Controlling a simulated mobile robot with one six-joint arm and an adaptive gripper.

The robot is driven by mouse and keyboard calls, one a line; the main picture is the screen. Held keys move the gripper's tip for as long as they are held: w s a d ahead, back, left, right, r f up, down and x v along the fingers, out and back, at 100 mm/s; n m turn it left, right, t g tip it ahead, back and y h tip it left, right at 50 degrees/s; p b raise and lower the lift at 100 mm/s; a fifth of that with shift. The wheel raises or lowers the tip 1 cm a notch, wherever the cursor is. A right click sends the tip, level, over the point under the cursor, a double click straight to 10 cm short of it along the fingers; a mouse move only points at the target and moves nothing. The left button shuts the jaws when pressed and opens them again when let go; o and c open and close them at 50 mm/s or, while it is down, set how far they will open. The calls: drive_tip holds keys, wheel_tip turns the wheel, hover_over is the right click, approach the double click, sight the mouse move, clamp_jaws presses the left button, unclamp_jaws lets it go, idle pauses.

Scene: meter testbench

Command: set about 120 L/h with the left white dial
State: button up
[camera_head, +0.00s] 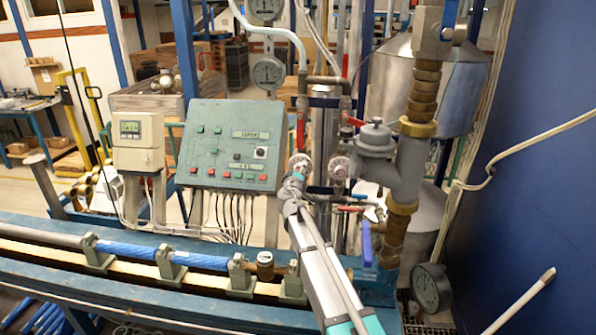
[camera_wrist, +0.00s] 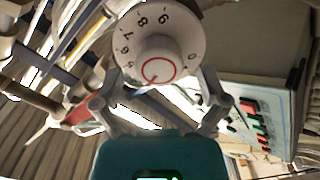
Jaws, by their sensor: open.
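The left white dial (camera_head: 301,162) is on the pipework right of the green control panel, partly hidden by my gripper. In the wrist view its white face (camera_wrist: 188,38) fills the top middle, with black digits around the rim and a central knob (camera_wrist: 158,62) with a red ring. My gripper (camera_wrist: 160,88) is open, with one finger on each side of the knob's lower part. I cannot tell whether the fingers touch the dial. In the head view my gripper (camera_head: 291,186) is just below the dial. A second white dial (camera_head: 340,167) is to its right.
The green control panel (camera_head: 230,146) with several buttons stands close to the left of my gripper. A grey valve body and pipes (camera_head: 376,140) rise to the right. A red-handled valve (camera_head: 355,121) is above the second dial. The blue bench rail (camera_head: 130,293) runs along the front.

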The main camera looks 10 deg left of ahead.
drive_tip(key=shift+w, duration=0.45)
drive_tip(key=c, duration=1.1)
